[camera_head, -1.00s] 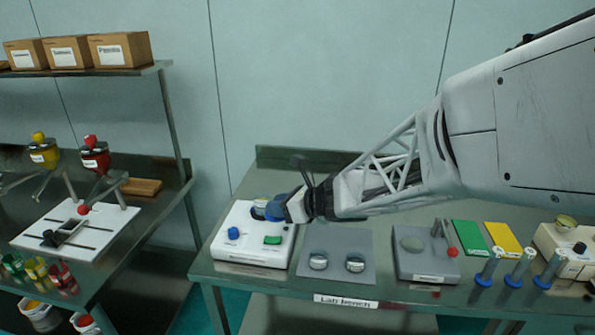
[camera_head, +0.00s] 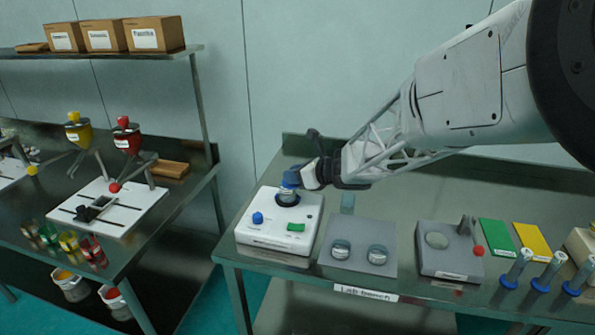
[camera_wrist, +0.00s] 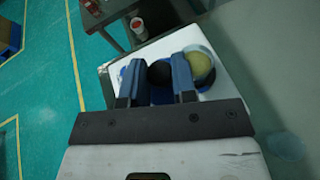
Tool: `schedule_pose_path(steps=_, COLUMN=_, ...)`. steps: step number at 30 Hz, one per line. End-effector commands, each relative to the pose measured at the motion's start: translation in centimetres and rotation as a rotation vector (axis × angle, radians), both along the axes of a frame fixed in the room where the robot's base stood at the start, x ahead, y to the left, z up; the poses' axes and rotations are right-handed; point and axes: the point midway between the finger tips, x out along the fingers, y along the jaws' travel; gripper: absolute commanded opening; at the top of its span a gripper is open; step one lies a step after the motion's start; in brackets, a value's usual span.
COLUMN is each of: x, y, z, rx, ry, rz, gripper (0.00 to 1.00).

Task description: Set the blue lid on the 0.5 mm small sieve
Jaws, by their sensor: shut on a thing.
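My gripper (camera_head: 301,179) is over the white shaker, with its fingers (camera_wrist: 156,82) closed about a small dark round part. Blue shows around this part in the wrist view, and I take it as the blue lid (camera_head: 290,179). In the head view the lid is at the fingertips, directly above a small round sieve (camera_head: 288,197) on the shaker's dark seat. I cannot tell whether lid and sieve touch. A round piece with a pale yellow inside (camera_wrist: 201,66) shows beside the right finger in the wrist view. No size marking is readable.
The white shaker (camera_head: 262,241) has a blue knob (camera_head: 258,218) and a green button (camera_head: 296,227). Two small round sieves (camera_head: 341,249) (camera_head: 377,254) sit on a grey mat (camera_head: 361,231). A grey device (camera_head: 450,262) stands to the right. Bench behind the mat is mostly clear.

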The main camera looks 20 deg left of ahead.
Motion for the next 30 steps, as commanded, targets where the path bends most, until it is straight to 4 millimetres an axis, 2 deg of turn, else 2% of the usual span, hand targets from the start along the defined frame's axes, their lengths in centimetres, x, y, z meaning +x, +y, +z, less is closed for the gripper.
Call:
schedule_pose_path(steps=6, x=2.5, y=1.4, z=-0.4, rx=-0.001, ry=0.001, rz=0.000, gripper=0.00)
schedule_pose_path(steps=13, x=4.5, y=2.5, z=-0.5, rx=0.000, ry=0.001, rz=0.000, gripper=0.00)
schedule_pose_path(steps=19, x=5.1, y=2.9, z=-0.6, rx=0.000, ry=0.000, rz=0.000, gripper=0.00)
schedule_pose_path(steps=30, x=5.1, y=2.8, z=-0.9, rx=0.000, ry=0.001, rz=0.000, gripper=0.00)
